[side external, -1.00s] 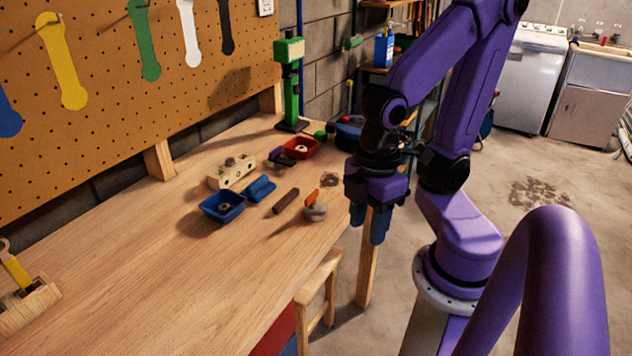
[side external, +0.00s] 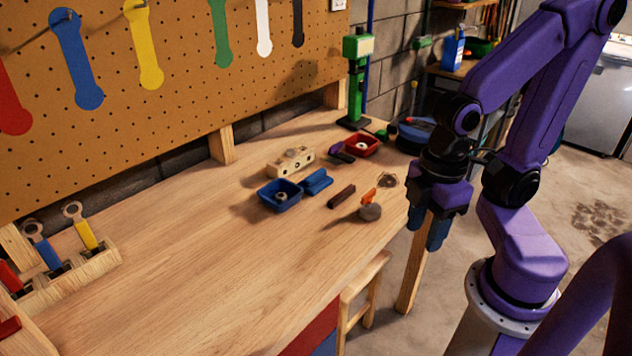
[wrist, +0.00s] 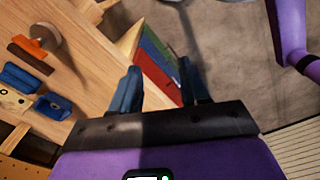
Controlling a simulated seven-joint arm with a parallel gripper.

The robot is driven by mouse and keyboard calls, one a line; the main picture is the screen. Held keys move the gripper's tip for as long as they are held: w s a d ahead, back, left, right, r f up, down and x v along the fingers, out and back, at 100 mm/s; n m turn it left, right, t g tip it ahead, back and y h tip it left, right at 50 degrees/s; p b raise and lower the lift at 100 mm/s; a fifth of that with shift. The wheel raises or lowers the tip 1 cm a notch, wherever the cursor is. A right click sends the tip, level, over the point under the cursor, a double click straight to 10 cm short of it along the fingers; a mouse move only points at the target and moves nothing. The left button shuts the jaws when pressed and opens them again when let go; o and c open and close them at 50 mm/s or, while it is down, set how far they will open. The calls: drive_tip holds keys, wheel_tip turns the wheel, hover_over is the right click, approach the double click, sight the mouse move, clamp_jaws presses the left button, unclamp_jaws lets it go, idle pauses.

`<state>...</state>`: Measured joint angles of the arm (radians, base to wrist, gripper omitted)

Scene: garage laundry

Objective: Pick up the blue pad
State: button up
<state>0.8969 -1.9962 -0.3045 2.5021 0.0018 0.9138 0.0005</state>
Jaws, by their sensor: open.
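The blue pad (side external: 317,181) lies on the wooden workbench, close beside the right of a blue bin (side external: 279,197). In the wrist view the blue pad (wrist: 20,78) is at the left edge, with the blue bin (wrist: 53,106) just below it. My gripper (side external: 428,234) hangs beyond the bench's right edge, pointing down, well to the right of the pad. In the wrist view my gripper (wrist: 162,82) is open, its two blue fingers apart with nothing between them.
A dark brown bar (side external: 341,196) and a grey round piece with an orange part (side external: 370,208) lie between pad and gripper. A wooden block with holes (side external: 290,161) and a red bin (side external: 361,145) stand behind.

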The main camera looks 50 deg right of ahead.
drive_tip(key=o, duration=1)
drive_tip(key=w+d+r+n+h, duration=0.1)
drive_tip(key=w+n+h, duration=0.1)
drive_tip(key=w, duration=1.3)
drive_tip(key=w+r+n+h, duration=0.2)
drive_tip(key=w, duration=1.2)
drive_tip(key=n+h, duration=0.1)
approach(315, 174)
drive_tip(key=x, duration=0.5)
drive_tip(key=shift+s+a+f, duration=0.1)
drive_tip(key=shift+s+f, duration=0.05)
drive_tip(key=shift+x, duration=2.65)
